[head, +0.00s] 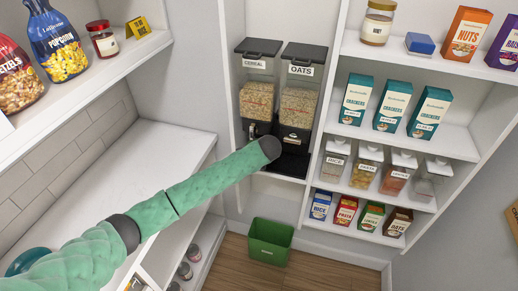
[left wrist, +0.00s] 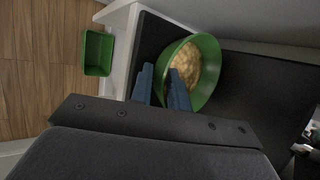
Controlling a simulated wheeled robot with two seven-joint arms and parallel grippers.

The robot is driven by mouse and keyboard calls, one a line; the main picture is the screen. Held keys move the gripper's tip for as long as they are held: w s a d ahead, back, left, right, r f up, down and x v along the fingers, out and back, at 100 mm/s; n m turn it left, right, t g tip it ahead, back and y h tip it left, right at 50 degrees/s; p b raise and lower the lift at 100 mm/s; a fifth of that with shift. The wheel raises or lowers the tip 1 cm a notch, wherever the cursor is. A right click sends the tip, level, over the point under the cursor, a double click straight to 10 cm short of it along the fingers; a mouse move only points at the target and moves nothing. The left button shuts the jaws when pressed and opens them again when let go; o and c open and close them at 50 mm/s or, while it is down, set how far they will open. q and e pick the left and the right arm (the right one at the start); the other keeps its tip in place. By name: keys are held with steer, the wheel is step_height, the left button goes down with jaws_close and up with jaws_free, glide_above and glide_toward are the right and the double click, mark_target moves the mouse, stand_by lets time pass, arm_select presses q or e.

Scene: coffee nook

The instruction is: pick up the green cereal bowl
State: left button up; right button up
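The green cereal bowl (left wrist: 207,76) shows in the left wrist view, holding pale yellow cereal, on a dark surface (left wrist: 250,95). It cannot be made out in the head view. My left gripper (left wrist: 161,82) is at the bowl's left side, its two blue fingers apart. One finger is outside the rim and the other is over the inside, with the rim between them. A gap shows between the fingers, and I cannot tell whether either touches the wall. In the head view my left arm reaches toward the dispensers and its gripper is hidden. My right gripper is in neither view.
Cereal and oats dispensers (head: 278,92) stand in the alcove above a dark base (head: 291,164). A green bin (head: 269,241) is on the floor below. Shelves of cracker boxes (head: 393,105) and jars (head: 367,167) rise at right. The white counter (head: 135,170) at left has clear room.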

arm_select(q)
steer(key=shift+w+a+f, duration=0.1)
steer(key=shift+w+f, duration=0.2)
steer(key=shift+f, duration=0.2)
steer(key=shift+r, duration=0.1)
jaws_close()
